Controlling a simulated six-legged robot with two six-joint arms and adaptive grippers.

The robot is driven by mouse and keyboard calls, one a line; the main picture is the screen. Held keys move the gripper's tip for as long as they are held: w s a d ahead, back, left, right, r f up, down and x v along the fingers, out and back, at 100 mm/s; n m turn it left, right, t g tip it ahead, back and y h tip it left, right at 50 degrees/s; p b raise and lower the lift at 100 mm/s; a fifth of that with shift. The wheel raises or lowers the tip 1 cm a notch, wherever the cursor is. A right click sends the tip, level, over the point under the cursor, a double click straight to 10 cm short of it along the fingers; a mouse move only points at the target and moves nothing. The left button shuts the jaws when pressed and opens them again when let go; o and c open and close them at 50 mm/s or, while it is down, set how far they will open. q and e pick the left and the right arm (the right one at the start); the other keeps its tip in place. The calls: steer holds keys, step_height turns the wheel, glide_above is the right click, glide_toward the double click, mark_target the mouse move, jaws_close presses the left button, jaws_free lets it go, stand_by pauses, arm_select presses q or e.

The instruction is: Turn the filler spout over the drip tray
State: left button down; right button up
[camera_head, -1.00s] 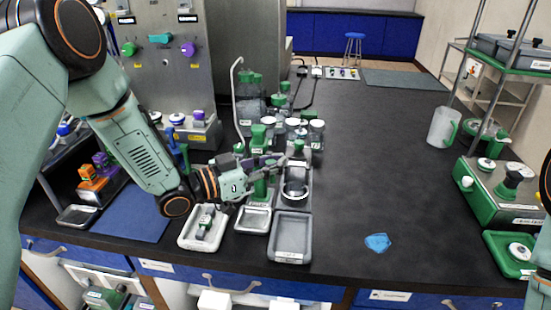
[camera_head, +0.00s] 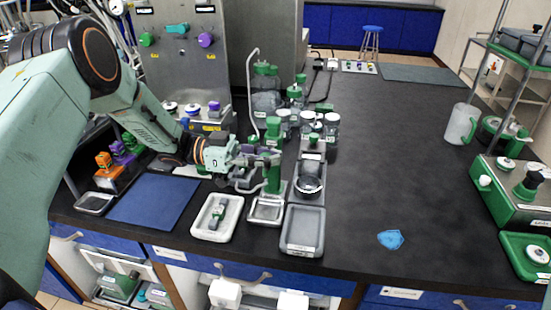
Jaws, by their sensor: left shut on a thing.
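The filler (camera_head: 273,170), a green upright column, stands on the bench left of centre. A small metal drip tray (camera_head: 266,210) sits at its front foot. My left gripper (camera_head: 254,165) reaches in from the left, beside the column at about its mid-height. Its fingers are shut on the filler spout, which is mostly hidden by the fingers, so I cannot tell exactly which way it points. My right gripper is not in view.
A white tray (camera_head: 228,230) holding a small tool is left of the drip tray, and a grey tray (camera_head: 290,248) is to its right. Lidded jars (camera_head: 309,122) stand behind. A blue mat (camera_head: 152,202) lies left. The bench's right middle is mostly clear around a blue scrap (camera_head: 390,239).

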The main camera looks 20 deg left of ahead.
arm_select(q)
steer(key=shift+a+r+g, duration=0.1)
steer(key=shift+a+g, duration=0.2)
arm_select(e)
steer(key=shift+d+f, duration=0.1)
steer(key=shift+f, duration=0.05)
arm_select(q)
steer(key=c, duration=1.8)
jaws_free()
steer(key=o, duration=0.5)
steer(key=shift+s+a, duration=0.2)
steer(key=shift+a, duration=0.3)
steer(key=shift+o, duration=0.8)
steer(key=shift+m, duration=0.3)
steer(key=shift+w+d, duration=0.2)
steer(key=shift+d, duration=0.3)
steer(key=s+a, duration=0.1)
steer(key=a, duration=1.1)
steer(key=shift+s, duration=0.4)
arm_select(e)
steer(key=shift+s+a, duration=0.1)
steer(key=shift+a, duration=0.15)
arm_select(q)
steer(key=shift+d, duration=0.15)
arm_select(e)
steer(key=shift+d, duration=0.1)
